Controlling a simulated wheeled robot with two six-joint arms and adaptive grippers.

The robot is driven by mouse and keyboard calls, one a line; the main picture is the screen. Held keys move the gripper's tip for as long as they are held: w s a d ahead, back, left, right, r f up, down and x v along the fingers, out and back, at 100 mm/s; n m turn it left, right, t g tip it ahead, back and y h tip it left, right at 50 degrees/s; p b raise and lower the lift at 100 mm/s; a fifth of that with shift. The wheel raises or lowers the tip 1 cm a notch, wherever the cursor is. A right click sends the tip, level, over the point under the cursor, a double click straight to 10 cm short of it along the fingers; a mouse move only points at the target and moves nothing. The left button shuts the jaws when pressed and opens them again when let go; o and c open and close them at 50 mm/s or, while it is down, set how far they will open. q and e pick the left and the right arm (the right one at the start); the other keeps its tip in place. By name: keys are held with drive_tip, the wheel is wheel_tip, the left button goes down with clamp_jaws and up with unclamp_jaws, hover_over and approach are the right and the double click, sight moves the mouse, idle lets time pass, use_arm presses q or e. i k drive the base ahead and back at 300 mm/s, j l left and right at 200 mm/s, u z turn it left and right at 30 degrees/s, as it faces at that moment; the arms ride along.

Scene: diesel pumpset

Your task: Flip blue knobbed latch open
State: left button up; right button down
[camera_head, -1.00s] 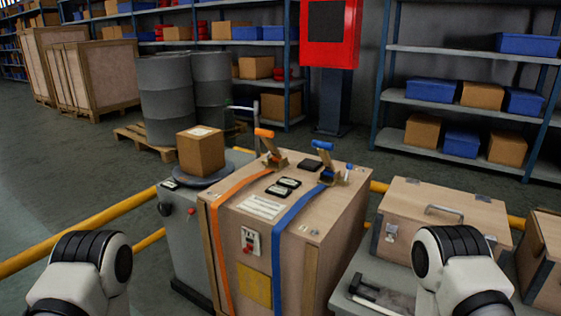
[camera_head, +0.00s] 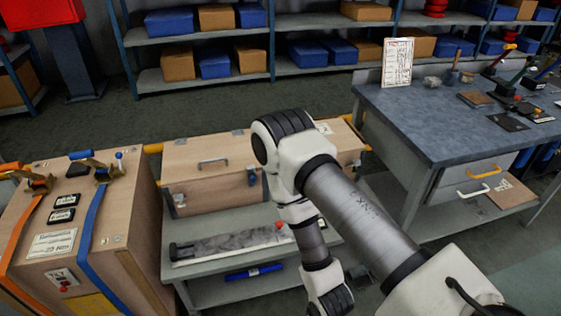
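A small blue ball knob (camera_head: 118,155) stands near the back right of the strapped wooden crate's (camera_head: 135,200) top. It is beside a blue-handled strap buckle (camera_head: 97,166); I cannot tell whether it belongs to a latch. The lower wooden chest (camera_head: 215,190) has small front latches, one at left (camera_head: 178,200) and one at right (camera_head: 252,177); their knob colours and positions are too small to tell. My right arm crosses the view in front of the chest's right part. Its gripper is not visible, and neither is my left gripper.
The chest stands on a grey bench with a grey bar-shaped tool (camera_head: 225,242) in front. A dark-topped workbench (camera_head: 420,120) with drawers stands at right. Shelves with bins line the back; the floor between is clear.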

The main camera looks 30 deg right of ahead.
sight(251, 173)
drive_tip(key=z, duration=0.8)
